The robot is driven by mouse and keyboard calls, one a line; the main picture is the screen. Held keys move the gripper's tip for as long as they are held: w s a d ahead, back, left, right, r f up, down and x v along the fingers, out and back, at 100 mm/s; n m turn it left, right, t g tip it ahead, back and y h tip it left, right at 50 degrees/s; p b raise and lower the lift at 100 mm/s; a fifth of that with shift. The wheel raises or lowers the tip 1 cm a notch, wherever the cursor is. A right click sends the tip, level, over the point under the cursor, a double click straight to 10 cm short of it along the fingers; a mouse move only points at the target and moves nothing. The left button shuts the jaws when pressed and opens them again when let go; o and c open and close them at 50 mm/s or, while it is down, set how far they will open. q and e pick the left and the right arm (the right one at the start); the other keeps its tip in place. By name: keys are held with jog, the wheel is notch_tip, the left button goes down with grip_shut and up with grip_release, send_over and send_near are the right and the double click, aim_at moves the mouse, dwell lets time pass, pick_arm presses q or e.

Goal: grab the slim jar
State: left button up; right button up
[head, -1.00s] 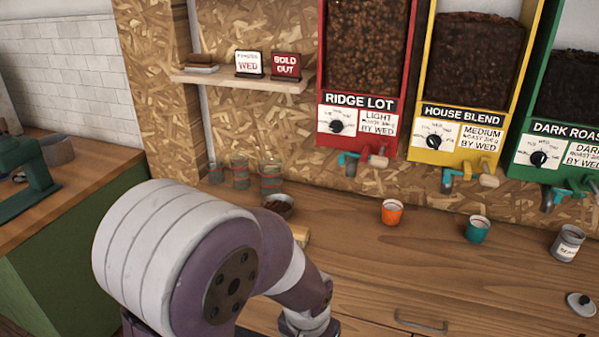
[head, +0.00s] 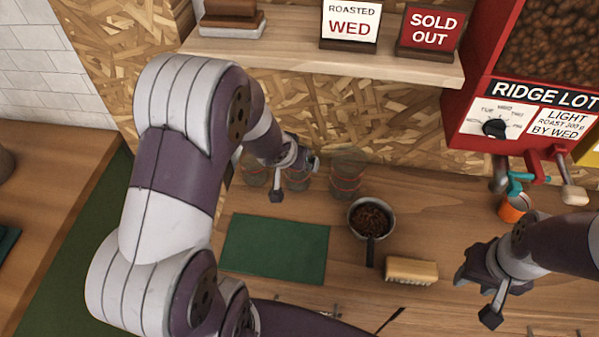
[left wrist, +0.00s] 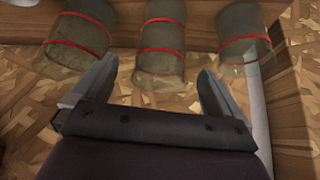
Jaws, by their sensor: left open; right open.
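Three clear glass jars with red bands stand in a row at the back of the counter under the shelf: a left one (head: 254,172), a middle one (head: 298,181) and a right one (head: 348,176). The middle jar looks the narrowest and shows two red bands in the left wrist view (left wrist: 162,40). My left gripper (head: 295,180) is open at the middle jar. In the left wrist view its fingers (left wrist: 158,70) point toward that jar, one to each side, with nothing gripped. My right gripper (head: 479,296) is open and empty over the counter at right.
A pan of beans (head: 371,218) and a wood-backed brush (head: 411,270) lie right of a green mat (head: 275,247). A shelf (head: 340,62) with signs hangs above the jars. An orange cup (head: 512,210) stands below the red dispenser (head: 535,105).

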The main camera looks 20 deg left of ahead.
pick_arm(q)
jog(key=x, duration=0.6)
jog(key=shift+w+a+r+b, duration=0.15)
jog(key=shift+w+r+b, duration=0.05)
jog(key=shift+w+b, duration=0.1)
jog(key=shift+w, duration=0.1)
jog(key=shift+r, duration=0.15)
jog(key=shift+c, duration=0.7)
jog(key=shift+s, duration=0.3)
jog(key=c, duration=0.5)
jog(key=shift+s+r, duration=0.1)
jog(key=c, duration=0.4)
jog(key=shift+c, duration=0.2)
pick_arm(e)
jog(key=shift+s+a+f, duration=0.2)
jog(key=shift+s+f, duration=0.1)
jog(key=shift+s, duration=0.2)
pick_arm(q)
jog(key=shift+w, duration=0.2)
